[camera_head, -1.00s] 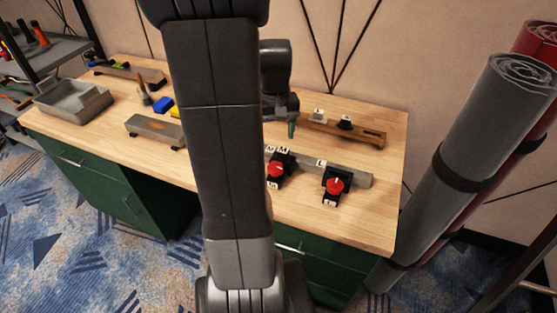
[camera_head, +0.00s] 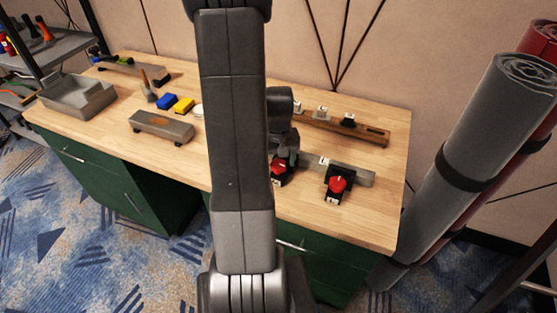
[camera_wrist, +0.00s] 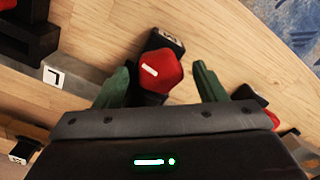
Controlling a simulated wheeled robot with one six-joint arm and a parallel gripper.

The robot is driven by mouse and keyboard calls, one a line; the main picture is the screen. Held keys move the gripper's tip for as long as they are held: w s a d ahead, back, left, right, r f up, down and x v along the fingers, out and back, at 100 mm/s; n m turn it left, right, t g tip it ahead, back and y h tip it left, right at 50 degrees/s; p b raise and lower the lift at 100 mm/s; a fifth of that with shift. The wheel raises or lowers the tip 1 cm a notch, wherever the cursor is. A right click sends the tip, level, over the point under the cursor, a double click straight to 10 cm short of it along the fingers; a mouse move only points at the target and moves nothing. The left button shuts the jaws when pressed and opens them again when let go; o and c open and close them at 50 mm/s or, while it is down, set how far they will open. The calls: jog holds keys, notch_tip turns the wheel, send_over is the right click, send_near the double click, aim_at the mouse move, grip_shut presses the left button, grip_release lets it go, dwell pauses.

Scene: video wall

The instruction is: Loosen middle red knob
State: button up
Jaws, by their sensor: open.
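The middle red knob (camera_wrist: 162,71) shows in the wrist view with a white mark on its face and a small label at its base. My gripper (camera_wrist: 161,78) is open, with one green finger on each side of this knob. Gaps show between the knob and both fingers. In the head view the middle knob (camera_head: 279,167) is partly covered by my gripper (camera_head: 290,160), which is low over it. Another red knob (camera_head: 337,184) on a black base stands to its right, beside the L label (camera_head: 324,161). A third red knob (camera_wrist: 264,116) shows partly behind my gripper in the wrist view.
The knobs sit along a grey rail (camera_head: 355,175) near the front of the wooden workbench (camera_head: 380,225). A wooden rack (camera_head: 372,135) lies behind. A grey block (camera_head: 160,125) and grey tray (camera_head: 75,97) are at left. Rolled mats (camera_head: 480,130) stand at right.

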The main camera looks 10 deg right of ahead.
jog(key=c, duration=1)
jog(key=shift+o, duration=0.2)
jog(key=n+b, duration=0.1)
jog(key=n, duration=0.3)
jog(key=shift+n+b, duration=0.4)
jog(key=n+b, duration=0.1)
jog(key=n, duration=0.4)
jog(key=n+b, duration=0.1)
jog(key=n, duration=0.9)
jog(key=shift+b, duration=0.4)
